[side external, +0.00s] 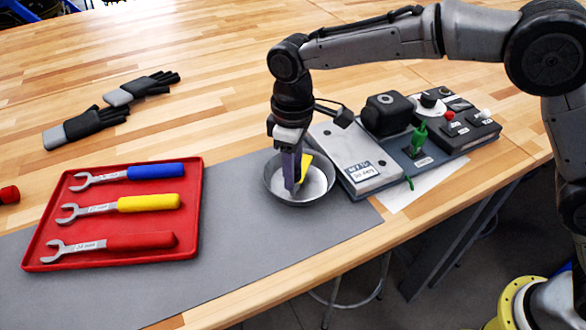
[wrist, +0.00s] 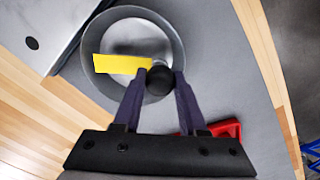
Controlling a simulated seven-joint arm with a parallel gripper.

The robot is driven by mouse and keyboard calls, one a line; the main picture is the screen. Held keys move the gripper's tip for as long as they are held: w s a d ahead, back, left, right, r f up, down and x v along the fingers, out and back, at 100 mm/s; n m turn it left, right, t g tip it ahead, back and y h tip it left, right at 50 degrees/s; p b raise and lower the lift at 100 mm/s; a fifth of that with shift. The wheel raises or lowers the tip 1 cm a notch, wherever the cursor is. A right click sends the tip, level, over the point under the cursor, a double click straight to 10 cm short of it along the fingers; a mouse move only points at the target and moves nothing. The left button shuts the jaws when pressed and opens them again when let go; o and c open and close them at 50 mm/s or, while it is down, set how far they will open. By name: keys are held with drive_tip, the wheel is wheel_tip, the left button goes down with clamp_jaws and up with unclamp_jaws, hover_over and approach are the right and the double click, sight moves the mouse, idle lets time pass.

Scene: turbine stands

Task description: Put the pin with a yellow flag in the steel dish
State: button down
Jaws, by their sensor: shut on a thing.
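The pin with a yellow flag shows in the wrist view as a dark round head between my fingertips, with its yellow flag (wrist: 123,64) sticking out to the left. The flag also shows in the side view (side external: 306,158), behind my fingers. The steel dish (side external: 325,188) is a round grey bowl on the grey mat; its rim also shows in the wrist view (wrist: 172,38). My gripper (side external: 293,187) points down into the dish, and in the wrist view its fingers (wrist: 158,82) are shut on the pin. The pin's lower end is hidden, so I cannot tell whether it touches the dish bottom.
A red tray (side external: 197,215) with three wrenches lies left of the dish on the grey mat (side external: 235,240). A grey box with a label (side external: 355,160) stands close on the dish's right, beside a dark panel (side external: 455,138) with knobs and a green switch. Dark gloves (side external: 88,125) lie at the back left.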

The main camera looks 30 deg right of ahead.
drive_tip(key=shift+f, duration=0.2)
drive_tip(key=shift+f, duration=0.15)
drive_tip(key=shift+c, duration=2.3)
unclamp_jaws()
wheel_tip(320, 180, up, 12)
